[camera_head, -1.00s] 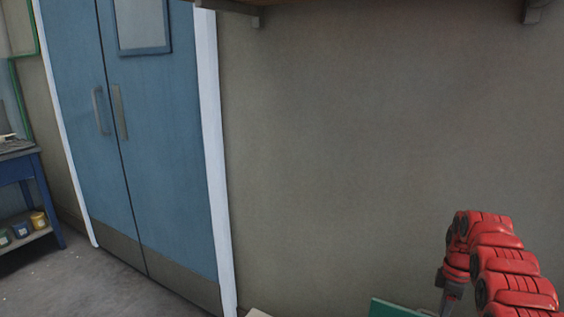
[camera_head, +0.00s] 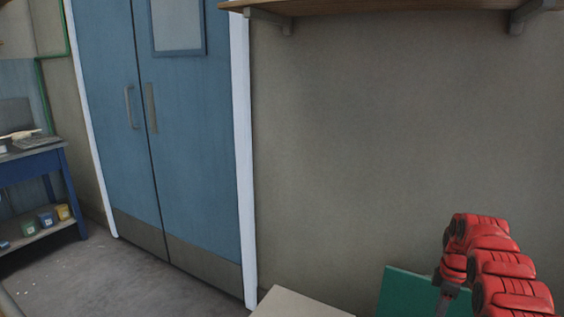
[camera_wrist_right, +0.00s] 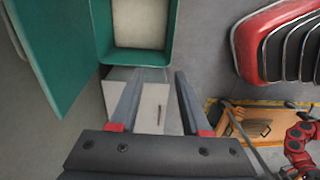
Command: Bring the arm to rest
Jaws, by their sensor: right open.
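My right arm (camera_head: 490,265) is red and bent at the lower right of the head view. Its gripper is mostly cut off there by the bottom edge. In the right wrist view my right gripper (camera_wrist_right: 155,105) is open, with two dark fingers apart and nothing between them. My left gripper is in neither view.
In the head view are a blue double door (camera_head: 170,130), a shelf (camera_head: 400,10) on the wall and a blue table (camera_head: 35,165). A green panel (camera_head: 405,290) is near my arm. The wrist view shows a green-rimmed bin (camera_wrist_right: 172,40) and a red rack (camera_wrist_right: 245,45).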

